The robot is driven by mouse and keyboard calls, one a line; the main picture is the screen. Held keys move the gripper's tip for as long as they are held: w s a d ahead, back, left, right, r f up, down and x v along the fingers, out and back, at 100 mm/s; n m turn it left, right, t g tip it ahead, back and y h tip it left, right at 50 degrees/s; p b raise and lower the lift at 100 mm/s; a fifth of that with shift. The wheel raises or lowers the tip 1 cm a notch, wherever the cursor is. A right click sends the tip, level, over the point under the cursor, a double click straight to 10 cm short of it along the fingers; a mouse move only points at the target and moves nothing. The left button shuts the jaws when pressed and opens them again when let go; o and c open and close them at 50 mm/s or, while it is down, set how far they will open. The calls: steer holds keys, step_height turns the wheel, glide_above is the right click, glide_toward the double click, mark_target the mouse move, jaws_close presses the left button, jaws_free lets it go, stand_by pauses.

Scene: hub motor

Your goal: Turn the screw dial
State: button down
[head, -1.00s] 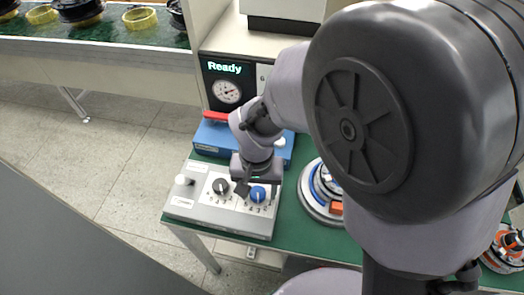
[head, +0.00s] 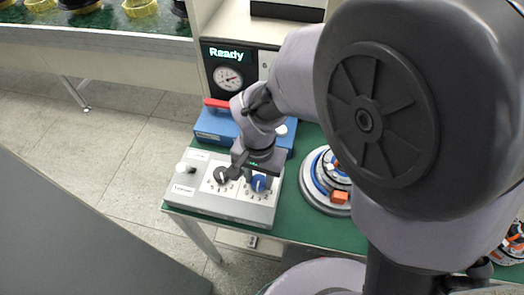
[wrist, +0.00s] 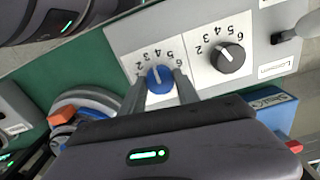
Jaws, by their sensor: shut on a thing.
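A grey control box (head: 228,207) stands on the green table with a blue dial (head: 259,184) and a black dial (head: 221,175) on white numbered plates. In the wrist view the blue dial (wrist: 160,78) sits between the two fingers of my gripper (wrist: 160,88), which is shut on it. The black dial (wrist: 228,58) is to its right there, clear of the fingers. In the head view my gripper (head: 250,176) reaches down onto the box and partly hides the dials. The labels are too small to tell which one reads screw.
A white-knobbed lever (head: 184,169) stands at the box's left end. Behind are a blue box (head: 214,126) with a red handle and a panel reading "Ready" (head: 228,54) with a gauge. A round motor part (head: 324,190) stands to the right. Bare green table lies between.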

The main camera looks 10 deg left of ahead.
mark_target(259, 180)
steer(key=shift+m+b, duration=0.4)
steer(key=shift+m, duration=1)
steer(key=c, duration=0.9)
jaws_free()
step_height(259, 180, up, 17)
steer(key=p, duration=0.7)
steer(key=shift+r, duration=0.2)
